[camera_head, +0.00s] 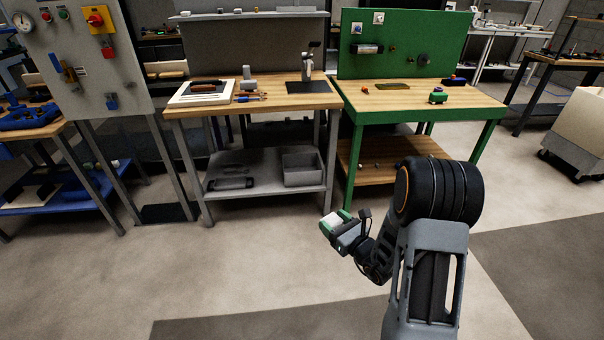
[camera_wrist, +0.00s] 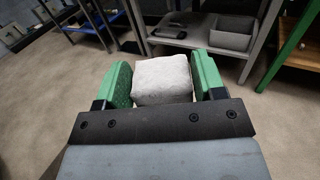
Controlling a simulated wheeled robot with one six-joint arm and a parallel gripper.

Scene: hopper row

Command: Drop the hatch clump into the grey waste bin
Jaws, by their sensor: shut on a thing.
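My gripper (camera_head: 334,226) is held out in front of my arm, above the open floor. It is shut on a pale, rough, block-like clump (camera_wrist: 163,80), which sits between the two green fingers in the wrist view. A grey open box (camera_head: 304,170), which may be the waste bin, stands on the lower shelf of the middle bench. It also shows at the top of the wrist view (camera_wrist: 232,40). The gripper is in front of the bench and apart from the box. The inside of the box is not clear.
The middle bench (camera_head: 270,103) has a wooden top with a white tray (camera_head: 201,98) and tools. A green bench (camera_head: 480,101) stands to its right. A cream wheeled bin (camera_head: 582,112) is at the far right. The floor (camera_head: 230,270) before the benches is clear.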

